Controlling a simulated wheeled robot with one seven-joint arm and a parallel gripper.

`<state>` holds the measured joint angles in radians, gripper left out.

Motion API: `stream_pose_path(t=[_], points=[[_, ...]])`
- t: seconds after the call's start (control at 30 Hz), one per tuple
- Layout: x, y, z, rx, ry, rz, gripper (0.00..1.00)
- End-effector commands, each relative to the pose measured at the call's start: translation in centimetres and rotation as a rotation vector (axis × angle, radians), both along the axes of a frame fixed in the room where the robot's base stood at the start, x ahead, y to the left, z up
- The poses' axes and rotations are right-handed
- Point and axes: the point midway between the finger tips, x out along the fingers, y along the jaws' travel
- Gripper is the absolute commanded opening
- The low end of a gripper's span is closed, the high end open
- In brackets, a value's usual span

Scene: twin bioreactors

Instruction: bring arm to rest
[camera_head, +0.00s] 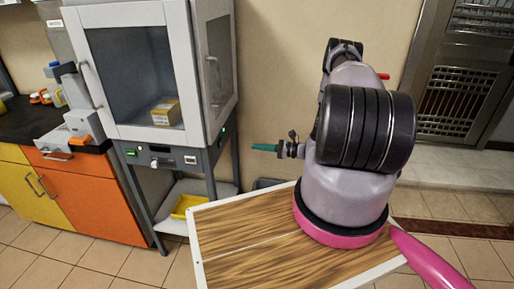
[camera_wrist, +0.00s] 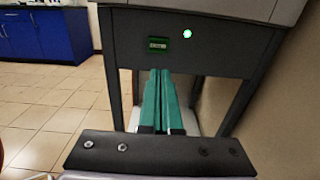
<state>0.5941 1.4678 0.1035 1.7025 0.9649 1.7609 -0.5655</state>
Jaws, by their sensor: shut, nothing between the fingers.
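My gripper (camera_head: 264,147) shows its green fingers left of my arm in the head view, pointing left toward the cabinet stand. In the wrist view my gripper (camera_wrist: 160,88) has its two green fingers together, shut and empty. My arm (camera_head: 345,180) is raised and bent above the wooden top of my base, and it hides part of the wall behind it. The fingertips are apart from the cabinet stand in the head view.
A glass-fronted cabinet (camera_head: 140,75) stands on a dark frame (camera_wrist: 210,50) with a green light. A yellow tray (camera_head: 187,206) sits on its lower shelf. An orange and yellow counter unit (camera_head: 82,190) is at left. A metal grille door (camera_head: 455,90) is at right. Tiled floor is open at lower left.

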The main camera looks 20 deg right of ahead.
Motion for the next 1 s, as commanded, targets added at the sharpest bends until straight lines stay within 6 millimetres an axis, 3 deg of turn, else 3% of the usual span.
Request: stream_pose_path(t=[0.57, 0.67, 0.83, 1.0], points=[[0.2, 0.1, 0.7, -0.011, -0.007, 0.015, 0.00], [0.6, 0.5, 3.0, -0.049, -0.032, 0.067, 0.00], [1.1, 1.9, 10.2, -0.183, -0.104, 0.231, 0.00], [0.1, 3.7, 17.5, -0.348, -0.182, 0.399, 0.00]])
